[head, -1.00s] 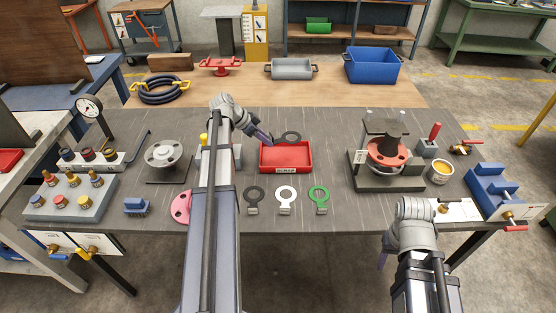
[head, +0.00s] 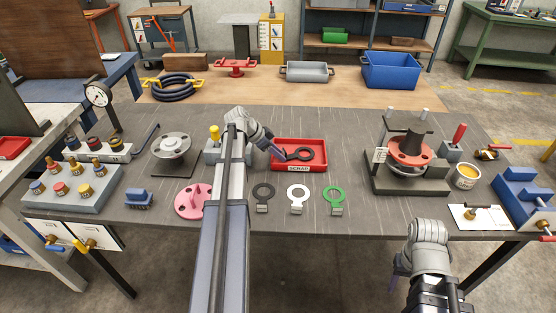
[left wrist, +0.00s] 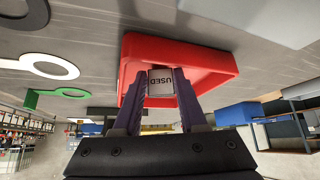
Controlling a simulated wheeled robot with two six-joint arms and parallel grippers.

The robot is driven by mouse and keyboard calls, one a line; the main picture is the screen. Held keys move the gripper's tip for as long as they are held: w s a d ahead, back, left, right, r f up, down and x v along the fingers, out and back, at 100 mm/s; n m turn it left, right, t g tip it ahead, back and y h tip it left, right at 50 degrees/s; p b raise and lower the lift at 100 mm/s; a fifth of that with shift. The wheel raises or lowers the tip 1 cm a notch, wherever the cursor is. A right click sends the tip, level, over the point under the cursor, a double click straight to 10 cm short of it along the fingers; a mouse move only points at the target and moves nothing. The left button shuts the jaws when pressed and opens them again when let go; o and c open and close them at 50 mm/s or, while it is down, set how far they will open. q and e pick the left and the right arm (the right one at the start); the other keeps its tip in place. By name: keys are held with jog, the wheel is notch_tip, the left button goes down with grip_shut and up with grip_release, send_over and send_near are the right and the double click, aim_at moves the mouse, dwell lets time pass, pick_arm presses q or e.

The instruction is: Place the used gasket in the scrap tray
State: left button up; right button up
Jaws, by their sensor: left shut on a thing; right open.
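My left gripper (head: 282,155) is shut on the tab of the used gasket (head: 296,154), a dark ring. In the head view the ring appears within the outline of the red scrap tray (head: 319,168); whether it touches the floor of the tray is unclear. In the left wrist view a tag reading USED (left wrist: 161,82) sits between the purple fingers, in front of the red tray (left wrist: 215,58). The ring itself is hidden there. My right gripper (head: 398,268) is open, low in front of the table's front edge, and partly hidden by its own arm.
A black (head: 263,192), a white (head: 298,193) and a green gasket (head: 336,194) lie in front of the tray. A pink flange (head: 187,203) lies left of my left arm. A stand with a red flange (head: 410,160) is at right. Bare tabletop separates the tray from this stand.

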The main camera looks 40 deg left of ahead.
pick_arm(q)
jog(key=shift+f, duration=0.25)
pick_arm(e)
jog(key=shift+f, duration=0.3)
pick_arm(q)
jog(key=shift+f, duration=0.2)
jog(key=o, duration=0.8)
jog(key=shift+c, duration=0.2)
pick_arm(e)
jog(key=shift+f, duration=0.1)
pick_arm(q)
jog(key=shift+r, duration=0.15)
jog(key=shift+r+p, duration=0.25)
jog(key=shift+p, duration=0.05)
jog(key=p+v, duration=0.9)
jog(key=v, duration=0.2)
jog(key=shift+s+r, duration=0.2)
pick_arm(e)
notch_tip(320, 180, up, 10)
